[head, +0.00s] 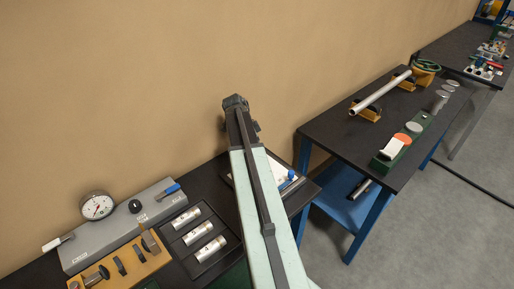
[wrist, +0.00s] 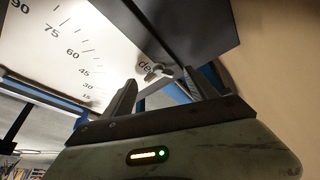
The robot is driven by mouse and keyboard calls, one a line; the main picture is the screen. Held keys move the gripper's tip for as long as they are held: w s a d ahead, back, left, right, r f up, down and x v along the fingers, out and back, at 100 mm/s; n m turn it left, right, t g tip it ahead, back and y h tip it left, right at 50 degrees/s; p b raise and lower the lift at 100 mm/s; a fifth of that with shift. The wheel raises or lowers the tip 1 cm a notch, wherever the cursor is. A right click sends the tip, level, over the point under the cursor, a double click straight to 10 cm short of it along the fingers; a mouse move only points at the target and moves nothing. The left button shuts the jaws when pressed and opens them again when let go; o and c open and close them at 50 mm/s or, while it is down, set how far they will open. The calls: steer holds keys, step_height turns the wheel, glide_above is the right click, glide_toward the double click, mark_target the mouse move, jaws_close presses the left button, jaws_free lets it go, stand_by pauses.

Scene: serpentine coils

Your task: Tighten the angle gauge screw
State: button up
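The angle gauge (wrist: 70,45) fills the upper left of the wrist view as a white plate with printed angle numbers and the letters "de". A small grey screw (wrist: 155,72) with a wing-like head shows at the plate's lower right edge. My gripper (wrist: 161,80) is open, its two dark fingers apart. The screw appears between the fingertips in the picture; no contact shows, and the depth between them is hard to judge. In the head view my arm hides most of a white sheet or plate (head: 282,172) on the near bench, and my fingers cannot be made out.
The near bench holds a grey box with a dial (head: 97,206), a wooden tool block (head: 120,264) and a dark tray of metal cylinders (head: 209,250). A second bench to the right carries a metal tube (head: 380,95) and a green block (head: 385,164). A wall stands close behind.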

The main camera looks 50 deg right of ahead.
steer(key=p+v, duration=0.7)
steer(key=shift+a+r, duration=0.2)
steer(key=shift+r, duration=0.15)
steer(key=shift+w, duration=0.1)
